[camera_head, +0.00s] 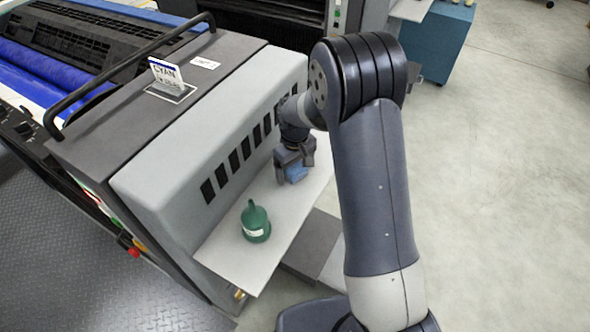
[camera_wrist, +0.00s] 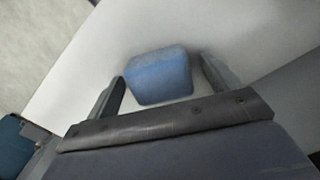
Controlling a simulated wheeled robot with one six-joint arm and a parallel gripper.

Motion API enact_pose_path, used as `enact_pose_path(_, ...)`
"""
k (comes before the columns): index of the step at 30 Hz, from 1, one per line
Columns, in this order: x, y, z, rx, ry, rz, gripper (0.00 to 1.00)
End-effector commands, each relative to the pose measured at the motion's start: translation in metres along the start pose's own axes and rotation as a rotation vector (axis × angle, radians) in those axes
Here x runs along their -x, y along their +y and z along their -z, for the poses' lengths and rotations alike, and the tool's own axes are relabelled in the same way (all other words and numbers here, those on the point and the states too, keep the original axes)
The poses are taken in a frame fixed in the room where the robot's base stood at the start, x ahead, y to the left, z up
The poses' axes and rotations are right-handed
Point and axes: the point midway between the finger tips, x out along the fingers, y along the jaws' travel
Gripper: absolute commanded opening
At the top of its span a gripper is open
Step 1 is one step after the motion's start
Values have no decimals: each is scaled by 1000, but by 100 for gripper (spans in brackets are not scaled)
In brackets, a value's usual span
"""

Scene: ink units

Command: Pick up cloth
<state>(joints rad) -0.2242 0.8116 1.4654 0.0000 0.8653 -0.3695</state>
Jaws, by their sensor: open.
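The blue cloth (camera_head: 296,174) lies as a small block on the pale side shelf (camera_head: 222,249) of the press. My gripper (camera_head: 294,168) is over it and hides part of it in the head view. In the wrist view the cloth (camera_wrist: 160,76) sits between the two open fingers of my gripper (camera_wrist: 165,85), one at its left and one at its right. The left finger looks close to the cloth's edge; I cannot tell whether it touches.
A green bottle (camera_head: 255,222) with a spout stands on the shelf nearer the front. The grey press housing (camera_head: 200,140) with dark vents rises along the shelf's left side. A sign reading CYAN (camera_head: 166,74) stands on top. Open floor (camera_head: 490,200) lies to the right.

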Motion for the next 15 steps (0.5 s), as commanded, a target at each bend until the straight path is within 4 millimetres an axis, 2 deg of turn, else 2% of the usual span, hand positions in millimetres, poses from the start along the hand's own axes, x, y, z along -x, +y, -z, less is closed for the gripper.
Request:
enact_pose_path(5, 0, 0, 0, 0, 0, 0, 85)
enact_pose_path(15, 0, 0, 0, 0, 1, 0, 58)
